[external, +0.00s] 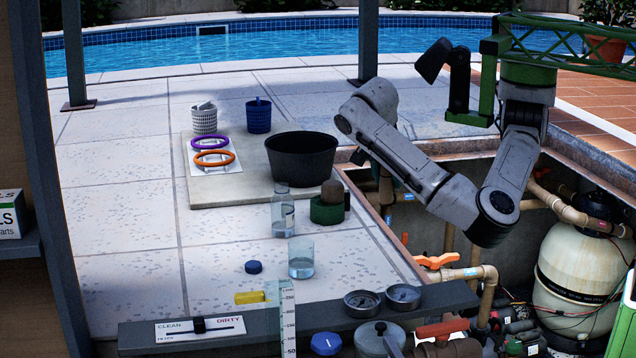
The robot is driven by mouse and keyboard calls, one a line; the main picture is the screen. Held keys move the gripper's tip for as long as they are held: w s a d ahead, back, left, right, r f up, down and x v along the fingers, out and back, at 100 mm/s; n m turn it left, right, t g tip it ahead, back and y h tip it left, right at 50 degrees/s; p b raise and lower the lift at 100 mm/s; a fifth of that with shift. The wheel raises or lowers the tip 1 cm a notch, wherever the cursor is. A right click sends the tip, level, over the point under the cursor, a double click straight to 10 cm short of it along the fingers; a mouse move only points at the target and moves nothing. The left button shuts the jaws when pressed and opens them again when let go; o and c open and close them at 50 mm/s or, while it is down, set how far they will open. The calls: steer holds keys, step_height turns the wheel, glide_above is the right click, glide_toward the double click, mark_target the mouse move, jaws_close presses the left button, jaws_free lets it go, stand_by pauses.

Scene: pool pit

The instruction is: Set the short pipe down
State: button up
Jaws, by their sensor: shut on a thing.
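My gripper (362,156) hangs below the wrist, at the left edge of the open pit. It is mostly hidden behind my grey forearm, and only a dark part shows. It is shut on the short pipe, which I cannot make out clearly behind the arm.
A black tub (302,156) stands on the slab (222,194) left of my gripper. The pit is crowded with pipes and a filter tank (580,270).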

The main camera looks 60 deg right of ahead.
steer(key=w+a+f+p, duration=0.1)
steer(key=w+f, duration=0.3)
steer(key=w+a+f+p, duration=0.1)
steer(key=w+a+f, duration=0.1)
steer(key=w+f, duration=0.2)
steer(key=w+a+f+p, duration=0.2)
steer(key=w+f, duration=0.2)
steer(key=shift+w+a, duration=0.1)
steer(key=shift+w, duration=0.2)
steer(key=shift+f, duration=0.5)
steer(key=shift+f, duration=0.1)
steer(key=o, duration=1.1)
steer(key=shift+c, duration=0.2)
steer(key=b+v, duration=0.2)
steer(key=v, duration=1)
steer(key=shift+b, duration=0.35)
